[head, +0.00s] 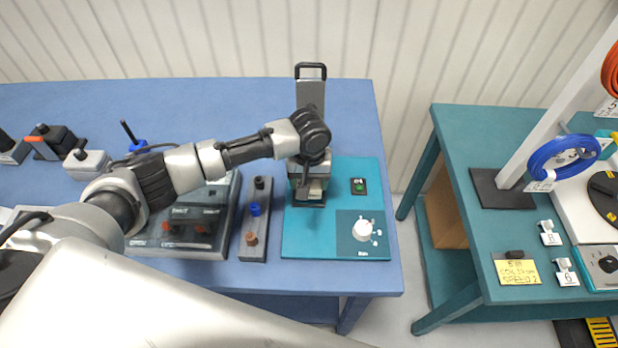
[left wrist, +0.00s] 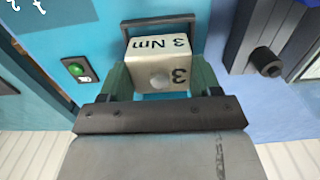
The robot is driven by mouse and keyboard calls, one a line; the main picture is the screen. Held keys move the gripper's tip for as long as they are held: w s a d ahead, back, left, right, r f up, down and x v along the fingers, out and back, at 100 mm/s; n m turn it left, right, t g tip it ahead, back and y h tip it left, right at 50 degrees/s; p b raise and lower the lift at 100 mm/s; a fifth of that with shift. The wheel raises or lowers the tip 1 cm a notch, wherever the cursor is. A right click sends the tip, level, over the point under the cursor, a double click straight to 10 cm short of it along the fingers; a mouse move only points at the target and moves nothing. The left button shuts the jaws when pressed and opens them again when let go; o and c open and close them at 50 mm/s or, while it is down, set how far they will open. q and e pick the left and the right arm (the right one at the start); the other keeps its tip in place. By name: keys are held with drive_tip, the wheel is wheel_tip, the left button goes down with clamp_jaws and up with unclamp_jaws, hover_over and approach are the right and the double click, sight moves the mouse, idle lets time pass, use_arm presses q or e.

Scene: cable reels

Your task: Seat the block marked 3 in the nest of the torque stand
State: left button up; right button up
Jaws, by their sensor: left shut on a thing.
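The block marked 3 (left wrist: 160,60) is a pale cube with "3 Nm" on one face and "3" on another, seen in the left wrist view. My left gripper (left wrist: 160,82) is shut on it, a green pad on each side. In the head view my left gripper (head: 309,180) is low over the left part of a teal board (head: 300,242), at a dark-framed nest (head: 308,203). The nest's dark rim also shows beyond the block in the left wrist view (left wrist: 158,22). Contact beneath the block is hidden. My right gripper is not in view.
The teal board also carries a green button (head: 358,186) and a white dial (head: 362,229). A grey strip with knobs (head: 254,220) lies close on its left. A grey upright with a handle (head: 310,92) stands behind. A second table (head: 450,150) is at right, across a gap.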

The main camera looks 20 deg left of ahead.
sight(309, 181)
use_arm(q)
drive_tip(key=shift+f, duration=0.85)
drive_tip(key=o, duration=1.1)
drive_tip(key=shift+c, duration=0.2)
wheel_tip(309, 181, up, 11)
drive_tip(key=shift+f+b, duration=0.1)
drive_tip(key=shift+b, duration=0.95)
